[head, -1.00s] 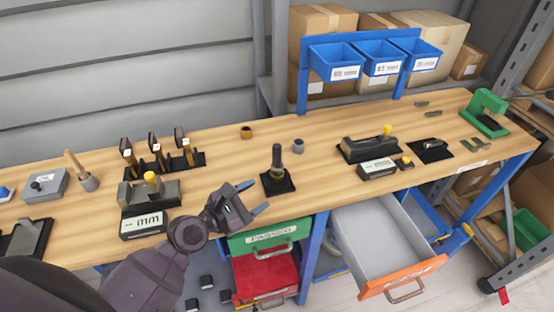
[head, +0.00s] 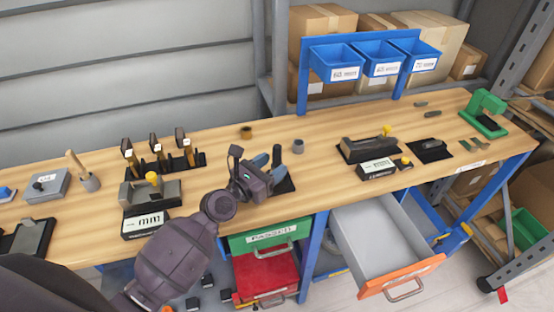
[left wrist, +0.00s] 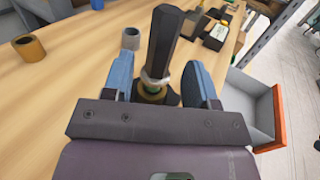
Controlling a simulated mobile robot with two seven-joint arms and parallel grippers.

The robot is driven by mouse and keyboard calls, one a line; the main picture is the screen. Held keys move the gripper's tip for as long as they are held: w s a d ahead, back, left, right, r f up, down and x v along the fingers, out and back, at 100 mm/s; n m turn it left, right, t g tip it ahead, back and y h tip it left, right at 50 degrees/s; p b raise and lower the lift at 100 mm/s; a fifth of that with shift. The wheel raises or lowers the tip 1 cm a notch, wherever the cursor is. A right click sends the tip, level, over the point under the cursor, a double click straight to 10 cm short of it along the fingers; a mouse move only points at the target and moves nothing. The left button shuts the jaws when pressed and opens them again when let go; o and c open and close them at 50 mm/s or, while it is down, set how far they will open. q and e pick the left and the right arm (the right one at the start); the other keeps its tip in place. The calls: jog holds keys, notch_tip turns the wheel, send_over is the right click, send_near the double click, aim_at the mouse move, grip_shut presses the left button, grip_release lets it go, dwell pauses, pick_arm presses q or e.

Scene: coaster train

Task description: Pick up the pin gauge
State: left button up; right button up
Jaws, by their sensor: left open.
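The pin gauge (left wrist: 163,42) has a dark faceted handle with a metal collar and stands upright on a black base (head: 287,186). In the head view its handle (head: 277,155) shows just behind the blue fingers. My left gripper (head: 270,168) is open at the gauge. In the left wrist view the two blue fingers of the left gripper (left wrist: 158,82) lie one on each side of the gauge, with gaps visible. The lower part of the gauge is partly hidden by the gripper body. My right gripper is not in view.
A grey ring (head: 298,146) and a brown ring (head: 246,133) stand behind the gauge. A rack of upright gauges (head: 184,157) and a mm display box (head: 144,222) are to the left. An open grey drawer (head: 380,245) juts out at front right.

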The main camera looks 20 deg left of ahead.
pick_arm(q)
jog(key=shift+r+x, duration=0.2)
jog(key=shift+x, duration=2)
jog(key=shift+a, duration=0.1)
grip_shut()
